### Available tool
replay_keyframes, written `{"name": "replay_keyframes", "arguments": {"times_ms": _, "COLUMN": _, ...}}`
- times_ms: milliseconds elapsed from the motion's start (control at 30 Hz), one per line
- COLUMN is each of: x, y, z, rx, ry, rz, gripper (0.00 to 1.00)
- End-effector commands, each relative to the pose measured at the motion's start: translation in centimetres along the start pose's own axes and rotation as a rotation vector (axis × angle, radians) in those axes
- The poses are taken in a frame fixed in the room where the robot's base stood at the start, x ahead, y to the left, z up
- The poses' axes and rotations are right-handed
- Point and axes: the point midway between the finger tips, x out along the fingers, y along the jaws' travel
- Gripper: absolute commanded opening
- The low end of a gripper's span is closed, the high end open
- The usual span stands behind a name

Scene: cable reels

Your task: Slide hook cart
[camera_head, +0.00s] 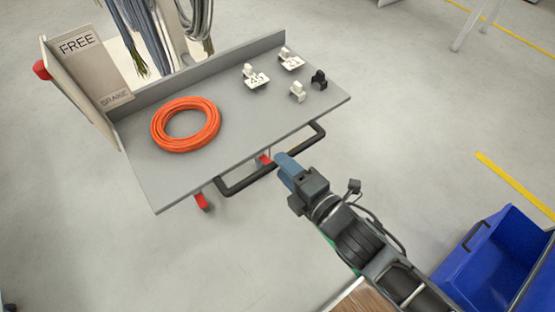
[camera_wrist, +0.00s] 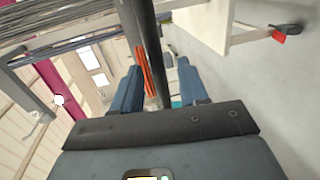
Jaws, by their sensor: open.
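The hook cart has a grey top (camera_head: 235,120), with a black bar handle (camera_head: 238,184) along its near side. A panel (camera_head: 92,72) marked FREE and BRAKE stands at its left end, with a red knob (camera_head: 41,69). Bundles of cable hang at its back. My gripper (camera_head: 282,160) is at the handle, right of its middle. In the wrist view, the dark handle bar (camera_wrist: 146,45) runs between the two spread fingers of my gripper (camera_wrist: 159,78). The fingers are open; I cannot tell whether either touches the bar.
An orange cable coil (camera_head: 187,124) lies on the cart top. Small white clips (camera_head: 255,77) and a black one (camera_head: 319,79) sit to its right. A blue bin (camera_head: 490,252) is at the lower right.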

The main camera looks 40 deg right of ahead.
Motion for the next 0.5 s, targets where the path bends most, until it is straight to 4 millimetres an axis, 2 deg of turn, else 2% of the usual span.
{"name": "replay_keyframes", "arguments": {"times_ms": 200, "x": -2.7, "y": -0.1, "z": 0.0, "rx": 0.001, "ry": 0.000, "rz": -0.001, "gripper": 0.43}}
{"name": "replay_keyframes", "arguments": {"times_ms": 500, "x": -3.4, "y": 0.0, "z": 0.0, "rx": 0.001, "ry": 0.000, "rz": 0.000, "gripper": 0.43}}
